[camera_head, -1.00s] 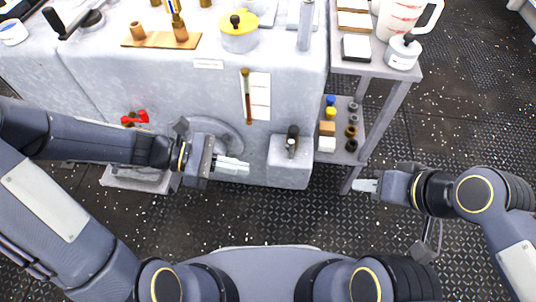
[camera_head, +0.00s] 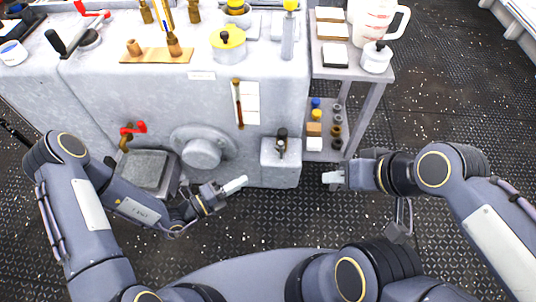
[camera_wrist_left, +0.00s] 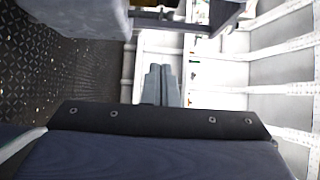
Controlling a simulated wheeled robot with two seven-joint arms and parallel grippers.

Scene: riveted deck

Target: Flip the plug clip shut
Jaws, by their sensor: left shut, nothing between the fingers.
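A small dark fitting with a pale metal piece (camera_head: 281,142), which looks like the plug clip, sits on a grey box ledge on the front of the console. It is too small to tell how its clip stands. My left gripper (camera_head: 236,185) is below and left of it, apart from it, shut and empty. Its two fingers lie together in the left wrist view (camera_wrist_left: 162,85), with no plug clip visible there. My right gripper (camera_head: 333,180) is to the right of the ledge, in front of the side shelf, touching nothing visible; its finger gap is unclear.
The grey console (camera_head: 200,105) carries a yellow-lidded pot (camera_head: 229,42) and brass fittings. A round hub (camera_head: 202,152) and a red-handled valve (camera_head: 133,129) stick out of its front. A shelf cart (camera_head: 377,82) stands right of the ledge. The deck floor between my arms is clear.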

